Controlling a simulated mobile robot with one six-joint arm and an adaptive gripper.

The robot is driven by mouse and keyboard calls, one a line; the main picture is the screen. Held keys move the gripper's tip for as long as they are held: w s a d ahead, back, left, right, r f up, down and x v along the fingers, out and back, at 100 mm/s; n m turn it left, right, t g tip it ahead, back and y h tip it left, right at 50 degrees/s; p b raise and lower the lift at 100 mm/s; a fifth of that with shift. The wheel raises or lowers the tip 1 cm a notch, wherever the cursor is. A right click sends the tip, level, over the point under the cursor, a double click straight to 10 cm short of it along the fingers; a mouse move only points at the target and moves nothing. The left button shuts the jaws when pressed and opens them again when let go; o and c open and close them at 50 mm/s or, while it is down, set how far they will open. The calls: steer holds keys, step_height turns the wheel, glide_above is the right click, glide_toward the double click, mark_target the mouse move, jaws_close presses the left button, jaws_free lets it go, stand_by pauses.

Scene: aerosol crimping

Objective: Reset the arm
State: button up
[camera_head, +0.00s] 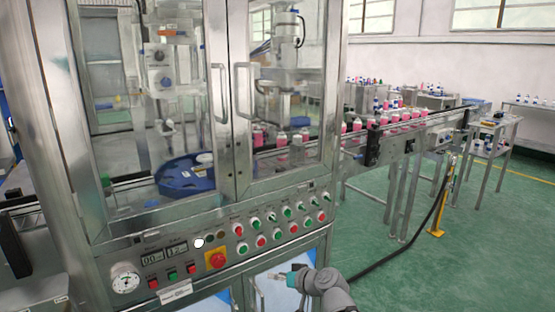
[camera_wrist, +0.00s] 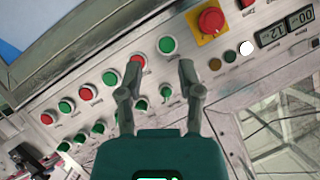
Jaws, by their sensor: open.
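My gripper (camera_wrist: 160,75) is open and empty in the wrist view. Its two fingers stand apart in front of the machine's control panel (camera_wrist: 232,85), with red and green buttons behind and around them. A green button (camera_wrist: 167,44) shows between the fingertips. In the head view my arm's end (camera_head: 300,275) is low at the bottom centre, below the panel's button rows. The fingers are small there, and I cannot tell whether they touch the panel.
The crimping machine's panel (camera_head: 130,240) carries a red emergency stop (camera_head: 215,259) on yellow and a gauge (camera_head: 125,278). Behind the glass doors is a blue rotary table (camera_head: 183,178). A conveyor (camera_head: 400,130) with pink bottles runs right. A black cable (camera_head: 410,240) crosses the green floor (camera_head: 490,240).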

steer(key=s+d+f+m+g+h, duration=0.2)
steer(key=s+d+f+g+h, duration=0.3)
steer(key=d, duration=0.3)
steer(key=s+d+f+m+g+h, duration=0.2)
steer(key=s+d+f+g+h, duration=0.25)
steer(key=s+d+f, duration=0.35)
step_height(320, 180, up, 25)
steer(key=w+p, duration=0.1)
steer(key=p, duration=2.1)
steer(key=shift+w+d+f+t+p, duration=0.2)
steer(key=shift+d+t+p, duration=0.05)
steer(key=shift+t+p, duration=0.2)
steer(key=shift+h, duration=0.25)
